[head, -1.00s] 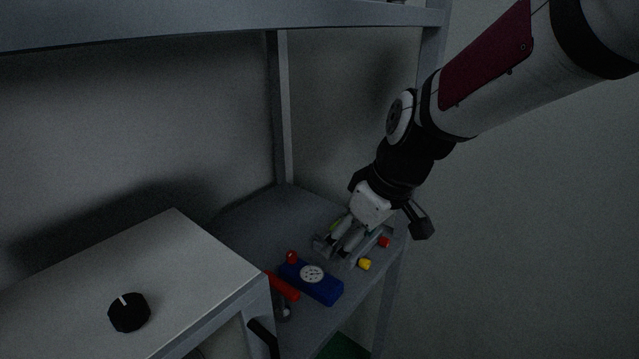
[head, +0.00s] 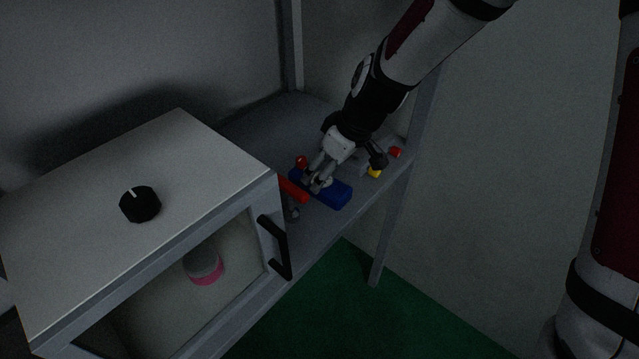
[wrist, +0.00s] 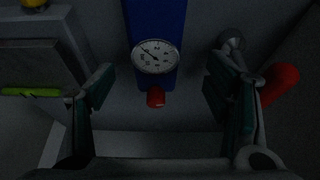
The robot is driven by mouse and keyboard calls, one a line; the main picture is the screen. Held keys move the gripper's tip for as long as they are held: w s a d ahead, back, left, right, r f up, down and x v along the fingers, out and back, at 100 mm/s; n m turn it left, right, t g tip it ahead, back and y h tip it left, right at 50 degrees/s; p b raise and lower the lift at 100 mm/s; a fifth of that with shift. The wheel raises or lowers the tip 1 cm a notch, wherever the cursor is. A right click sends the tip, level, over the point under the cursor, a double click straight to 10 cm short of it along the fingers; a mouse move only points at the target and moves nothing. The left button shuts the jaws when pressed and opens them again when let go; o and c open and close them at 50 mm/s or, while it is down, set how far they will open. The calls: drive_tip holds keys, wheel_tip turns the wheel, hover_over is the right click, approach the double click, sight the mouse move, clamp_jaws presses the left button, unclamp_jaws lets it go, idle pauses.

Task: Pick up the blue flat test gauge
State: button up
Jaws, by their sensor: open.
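The blue flat test gauge (head: 329,192) lies on the grey shelf bench. In the wrist view the blue gauge (wrist: 155,22) has a white round dial and a red knob at its near end. My gripper (head: 313,184) is open over the dial end of the gauge. In the wrist view the fingers of my gripper (wrist: 160,92) stand apart, one on each side of the dial and knob, not touching them. In the head view the gripper hides most of the dial.
A red-handled tool (head: 292,189) lies close left of the gauge; its red handle (wrist: 279,84) is beside the right finger. A grey block (wrist: 40,75) with a green strip is near the left finger. A white cabinet (head: 150,170) with a black knob stands left.

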drive_tip(key=x, duration=0.5)
drive_tip(key=shift+w, duration=0.25)
drive_tip(key=c, duration=1.5)
